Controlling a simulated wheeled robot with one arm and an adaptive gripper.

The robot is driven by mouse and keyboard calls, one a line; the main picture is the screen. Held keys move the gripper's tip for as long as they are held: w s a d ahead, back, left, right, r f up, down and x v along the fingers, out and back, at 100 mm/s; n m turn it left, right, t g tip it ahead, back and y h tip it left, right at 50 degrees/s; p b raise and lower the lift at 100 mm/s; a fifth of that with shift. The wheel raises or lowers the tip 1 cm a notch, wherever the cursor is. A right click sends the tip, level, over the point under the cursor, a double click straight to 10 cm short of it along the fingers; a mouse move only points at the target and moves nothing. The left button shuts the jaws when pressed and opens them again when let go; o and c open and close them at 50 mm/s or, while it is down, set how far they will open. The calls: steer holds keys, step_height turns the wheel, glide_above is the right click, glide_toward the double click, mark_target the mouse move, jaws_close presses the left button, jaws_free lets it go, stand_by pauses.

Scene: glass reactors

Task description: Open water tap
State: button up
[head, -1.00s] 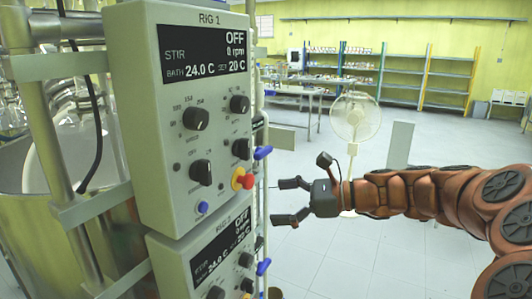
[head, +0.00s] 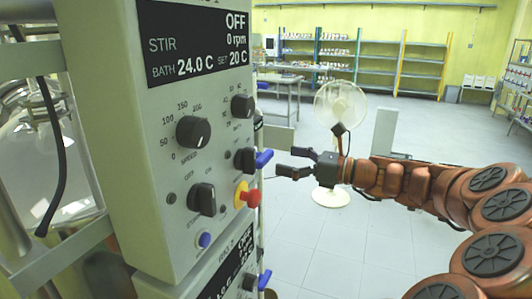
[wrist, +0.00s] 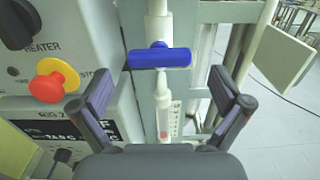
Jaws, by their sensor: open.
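A blue tap handle (wrist: 160,58) lies crosswise on a white vertical pipe (wrist: 162,105) in the wrist view. It sits ahead of my gripper (wrist: 164,86), between the lines of its two fingers and not touched by them. My gripper is open and empty. In the head view the upper blue handle (head: 264,159) sticks out from the right side of the RIG 1 control box (head: 165,130). My gripper (head: 286,161) is just to the right of it, at about the same height in the picture. Which handle is the water tap is not labelled in view.
A red stop button on a yellow base (head: 248,198) projects close to the tap. Another blue handle (head: 264,279) is lower, beside the RIG 2 box (head: 222,275). A white fan (head: 340,105) stands behind my gripper. Open floor lies to the right.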

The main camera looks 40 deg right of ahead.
mark_target(269, 157)
steer(key=shift+p+x, duration=0.6)
steer(key=shift+x, duration=1.85)
steer(key=c, duration=0.9)
